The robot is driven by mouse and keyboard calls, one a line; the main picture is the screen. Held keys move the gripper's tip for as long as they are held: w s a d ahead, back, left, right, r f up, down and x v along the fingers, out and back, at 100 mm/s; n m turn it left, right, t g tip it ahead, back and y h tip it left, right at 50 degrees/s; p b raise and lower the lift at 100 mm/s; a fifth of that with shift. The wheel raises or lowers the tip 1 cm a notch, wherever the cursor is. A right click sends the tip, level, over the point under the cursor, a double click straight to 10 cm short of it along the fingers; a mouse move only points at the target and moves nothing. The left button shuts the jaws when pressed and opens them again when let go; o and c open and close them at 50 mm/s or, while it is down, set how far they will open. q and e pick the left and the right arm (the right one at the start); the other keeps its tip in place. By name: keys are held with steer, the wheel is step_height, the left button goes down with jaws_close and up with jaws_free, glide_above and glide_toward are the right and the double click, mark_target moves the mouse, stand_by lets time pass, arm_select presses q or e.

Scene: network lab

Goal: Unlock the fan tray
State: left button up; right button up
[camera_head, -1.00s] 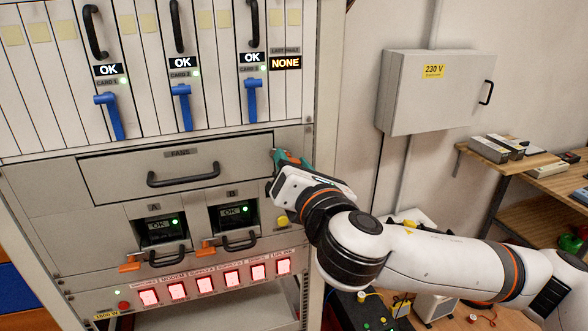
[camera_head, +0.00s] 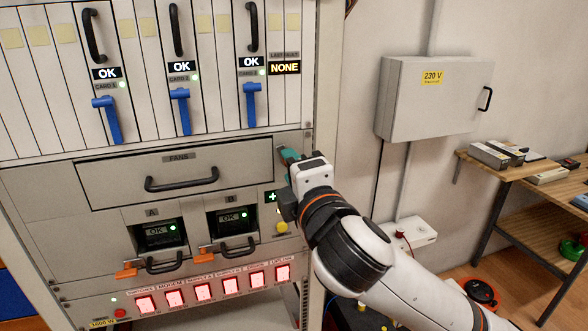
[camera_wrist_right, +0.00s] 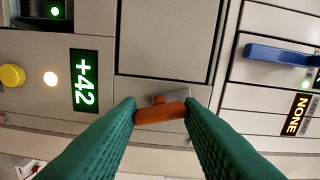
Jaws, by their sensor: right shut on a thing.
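The fan tray (camera_head: 110,182), labelled FANS, is a wide grey drawer front with a black handle (camera_head: 182,180). It sits flush in the rack, and its end also shows in the right wrist view (camera_wrist_right: 168,40). A small orange latch lever (camera_wrist_right: 160,114) sits just beyond the tray's right end. My right gripper (camera_wrist_right: 160,108) is shut on this lever, with a teal finger on each side of it. In the head view my right gripper (camera_head: 286,156) is at the tray's right edge and hides the lever. My left gripper is in neither view.
Blue card levers (camera_head: 180,110) are above the tray. Two power units with OK screens (camera_head: 158,231) and orange tabs are below. A green +42 display (camera_wrist_right: 84,80) and yellow knob (camera_wrist_right: 12,76) are close to my gripper. A wall box (camera_head: 430,100) and wooden table (camera_head: 520,178) stand right.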

steer(key=shift+m, duration=1.6)
steer(key=o, duration=0.9)
steer(key=shift+w+a+f, duration=0.1)
steer(key=shift+o, duration=0.2)
steer(key=b+v, duration=1.2)
steer(key=b, duration=0.2)
